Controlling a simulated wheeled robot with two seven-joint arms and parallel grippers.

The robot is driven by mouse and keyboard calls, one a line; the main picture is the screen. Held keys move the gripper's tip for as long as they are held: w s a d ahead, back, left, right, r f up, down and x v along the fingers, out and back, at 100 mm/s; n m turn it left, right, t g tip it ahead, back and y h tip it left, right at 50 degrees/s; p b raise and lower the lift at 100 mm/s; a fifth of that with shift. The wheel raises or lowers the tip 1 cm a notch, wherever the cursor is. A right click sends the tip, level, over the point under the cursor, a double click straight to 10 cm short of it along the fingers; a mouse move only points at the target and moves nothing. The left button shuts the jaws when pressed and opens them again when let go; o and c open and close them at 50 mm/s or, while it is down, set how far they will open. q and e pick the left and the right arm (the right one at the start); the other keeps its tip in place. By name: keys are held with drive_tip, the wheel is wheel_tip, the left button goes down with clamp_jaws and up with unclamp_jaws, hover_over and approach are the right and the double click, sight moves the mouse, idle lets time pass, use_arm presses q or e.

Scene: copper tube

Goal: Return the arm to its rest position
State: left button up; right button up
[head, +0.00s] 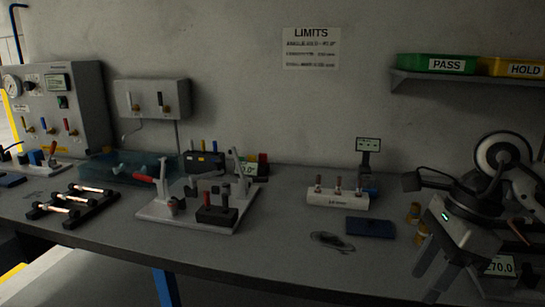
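My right gripper (437,276) is at the lower right, in front of the bench edge. Its grey fingers point down and stand apart, with nothing visible between them. The fingertips run close to the bottom of the picture. My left gripper is not in view. Several copper tubes (91,189) lie on a black rack (73,211) at the left of the bench.
A white block (337,199) with several upright pieces, a dark blue pad (370,228) and a dark coil (331,241) lie on the bench (285,259). A round-headed machine (503,152) stands behind my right arm. Green (438,64) and yellow (512,67) bins sit on a shelf.

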drive_tip(key=s+a+m+t+y, duration=0.3)
drive_tip(key=a+m+t+y, duration=0.1)
drive_tip(key=a+m+y, duration=1.3)
drive_tip(key=w+d+f+m+t+h, duration=0.2)
drive_tip(key=f+m+t+h, duration=0.45)
drive_tip(key=m, duration=0.45)
drive_tip(key=w+d+f+m+t+h, duration=0.1)
drive_tip(key=d+f+m+t+h, duration=0.2)
drive_tip(key=f+m+t+h, duration=0.55)
drive_tip(key=s+d+f+m+g+h, duration=0.2)
drive_tip(key=s+d+f+m+g, duration=0.1)
drive_tip(key=s+f+m+g, duration=0.5)
drive_tip(key=s+f+m, duration=0.3)
drive_tip(key=f+m, duration=0.1)
drive_tip(key=f, duration=0.3)
drive_tip(key=shift+s+d, duration=0.15)
drive_tip(key=shift+s, duration=0.2)
drive_tip(key=shift+m, duration=0.25)
